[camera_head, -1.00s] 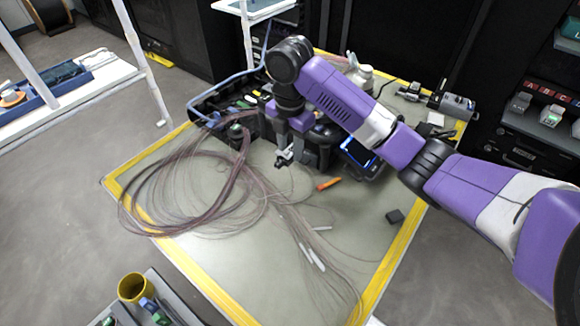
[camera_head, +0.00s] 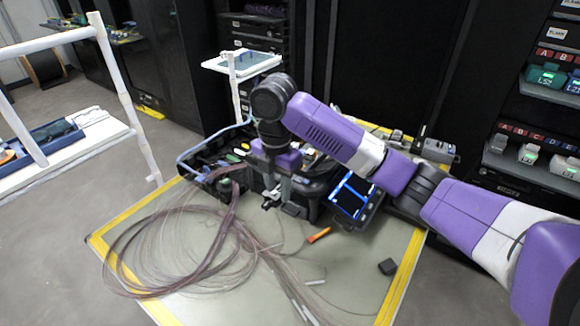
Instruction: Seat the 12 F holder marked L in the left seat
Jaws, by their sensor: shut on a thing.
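My gripper (camera_head: 272,194) points down at the front left of the dark fusion splicer (camera_head: 315,183). It is shut on a small grey piece, which I take to be the 12 F holder (camera_head: 269,204); its L mark is too small to read. The holder shows just in front of the splicer's body; I cannot tell if it touches it. The splicer's lit screen (camera_head: 352,196) faces the front right. Its left seat is hidden behind my gripper and arm.
Loose fibre coils (camera_head: 165,245) spread over the left and front of the mat (camera_head: 345,262). A black tool case (camera_head: 212,172) stands left of the splicer. An orange tool (camera_head: 318,235) and a small dark block (camera_head: 387,267) lie to the right, with clear mat between.

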